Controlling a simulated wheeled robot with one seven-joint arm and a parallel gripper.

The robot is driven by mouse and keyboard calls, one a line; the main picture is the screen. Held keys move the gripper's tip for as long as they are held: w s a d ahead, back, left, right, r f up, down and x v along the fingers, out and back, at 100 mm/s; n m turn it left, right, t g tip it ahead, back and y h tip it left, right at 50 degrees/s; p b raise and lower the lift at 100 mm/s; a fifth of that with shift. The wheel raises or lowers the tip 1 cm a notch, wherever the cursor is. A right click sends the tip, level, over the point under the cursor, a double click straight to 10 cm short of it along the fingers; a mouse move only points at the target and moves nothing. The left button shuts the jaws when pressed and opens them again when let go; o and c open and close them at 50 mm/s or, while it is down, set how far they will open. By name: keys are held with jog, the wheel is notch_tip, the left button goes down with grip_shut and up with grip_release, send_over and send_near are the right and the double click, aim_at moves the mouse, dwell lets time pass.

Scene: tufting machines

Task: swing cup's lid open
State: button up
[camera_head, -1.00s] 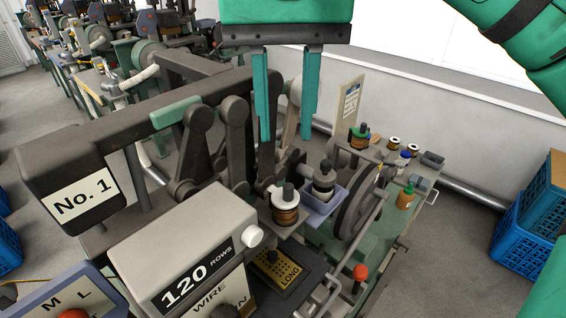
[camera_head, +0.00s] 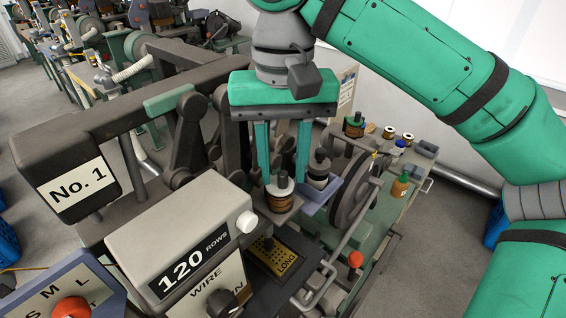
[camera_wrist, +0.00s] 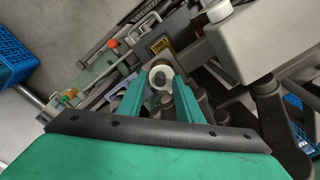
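No cup with a hinged lid can be made out for certain. A dark-capped, pale-collared container (camera_head: 319,172) sits in a grey-blue holder on the machine and may be the cup. Just left of it stands a copper wire spool (camera_head: 283,201) with a pale rim and dark knob; its white rim also shows in the wrist view (camera_wrist: 160,67). My gripper (camera_head: 283,178) points down above the spool, fingers apart with nothing held. In the wrist view my gripper (camera_wrist: 158,79) has the spool's rim between and beyond its fingertips; contact cannot be told.
The 120 ROWS box (camera_head: 185,235) with a white knob stands front left of the spool. The No. 1 arm (camera_head: 75,188) runs across the left. A large dark wheel (camera_head: 355,190) and bent handle rails are close on the right. An orange bottle (camera_head: 400,186) stands further right.

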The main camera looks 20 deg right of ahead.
grip_shut()
jog(key=shift+w+d, duration=0.1)
jog(key=n, duration=0.3)
jog(key=shift+w+d, duration=0.25)
jog(key=n, duration=0.2)
jog(key=w+n, duration=0.1)
jog(key=shift+d+n, duration=0.3)
jog(key=n, duration=0.1)
jog(key=w+n, duration=0.1)
jog(key=n, duration=0.1)
jog(key=shift+d, duration=0.15)
jog(key=shift+w+n, duration=0.25)
jog(key=shift+n, duration=0.75)
jog(key=shift+w+n, duration=0.25)
jog(key=shift+n, duration=0.75)
